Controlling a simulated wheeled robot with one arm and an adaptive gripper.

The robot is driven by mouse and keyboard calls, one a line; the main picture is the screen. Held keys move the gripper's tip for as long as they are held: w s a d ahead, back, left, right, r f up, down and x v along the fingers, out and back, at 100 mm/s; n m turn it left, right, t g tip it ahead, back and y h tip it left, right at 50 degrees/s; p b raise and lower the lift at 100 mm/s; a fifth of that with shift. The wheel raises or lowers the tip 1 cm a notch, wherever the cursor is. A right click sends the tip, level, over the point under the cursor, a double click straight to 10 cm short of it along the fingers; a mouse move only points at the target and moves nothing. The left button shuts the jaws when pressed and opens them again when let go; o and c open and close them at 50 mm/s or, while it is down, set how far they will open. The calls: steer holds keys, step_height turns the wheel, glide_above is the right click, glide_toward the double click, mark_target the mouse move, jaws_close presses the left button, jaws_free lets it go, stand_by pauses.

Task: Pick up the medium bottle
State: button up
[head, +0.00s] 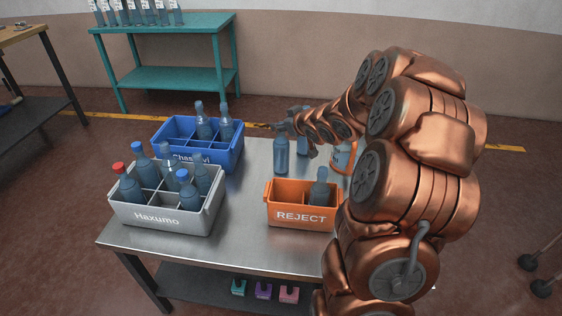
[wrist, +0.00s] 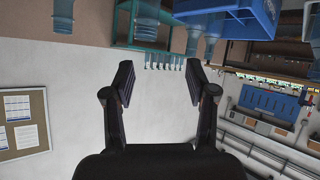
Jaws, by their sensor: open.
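Several translucent blue bottles are in view; I cannot tell for sure which is the medium one. One bottle (head: 281,156) stands loose on the steel table (head: 247,205) behind the orange crate. Another loose bottle (head: 303,146) is partly hidden by my arm. My gripper (head: 280,127) is above and just behind the first loose bottle, pointing left. In the wrist view my gripper (wrist: 160,82) is open and empty, with its fingers wide apart. That view is tilted and looks across the room, with a bottle (wrist: 63,14) at its top left.
A grey crate (head: 160,218) and a blue crate (head: 200,158), both holding bottles, stand at the left. An orange REJECT crate (head: 300,216) holds one bottle. An orange container (head: 342,157) is close to my arm. A teal bench (head: 165,78) is behind.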

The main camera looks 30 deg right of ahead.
steer(key=d+f+t+y+b, duration=0.2)
steer(key=d+f+t+b, duration=0.1)
steer(key=f, duration=0.2)
steer(key=n+t+y+b, duration=0.2)
steer(key=y, duration=0.1)
glide_above(281, 148)
steer(key=w+d, duration=0.2)
steer(key=shift+w+a+f, duration=0.2)
steer(key=shift+a+f, duration=0.05)
steer(key=shift+f, duration=0.25)
stand_by(0.3)
jaws_close()
stand_by(0.4)
